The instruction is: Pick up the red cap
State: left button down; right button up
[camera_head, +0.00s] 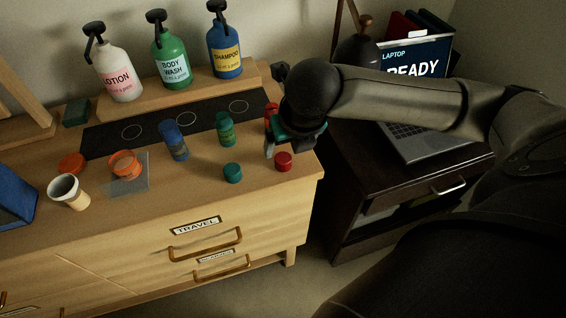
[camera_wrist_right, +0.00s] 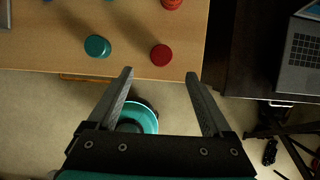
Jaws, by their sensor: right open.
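The red cap (camera_head: 283,161) lies on the wooden dresser top near its front right corner. In the right wrist view the red cap (camera_wrist_right: 161,55) is just beyond my fingertips, between their lines and apart from them. My right gripper (camera_head: 268,150) is over the dresser's right end, close to the cap's left in the head view. It is open and empty in the wrist view (camera_wrist_right: 160,75). A red bottle (camera_head: 271,112) stands behind, partly hidden by my right gripper. My left gripper is not in view.
A teal cap (camera_head: 232,172) lies left of the red cap. Green (camera_head: 225,130) and blue (camera_head: 174,141) bottles stand behind on the dark mat (camera_head: 100,140). The dresser's front edge is close. A laptop (camera_head: 425,142) sits on the dark cabinet at right.

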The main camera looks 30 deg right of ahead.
aim_at(284, 159)
jog(key=b+x, duration=0.1)
jog(key=x, duration=0.3)
jog(key=b+x, duration=0.1)
jog(key=x, duration=0.4)
jog(key=shift+d+r+b, duration=0.1)
jog(key=shift+b, duration=0.3)
jog(key=shift+c, duration=0.2)
grip_shut()
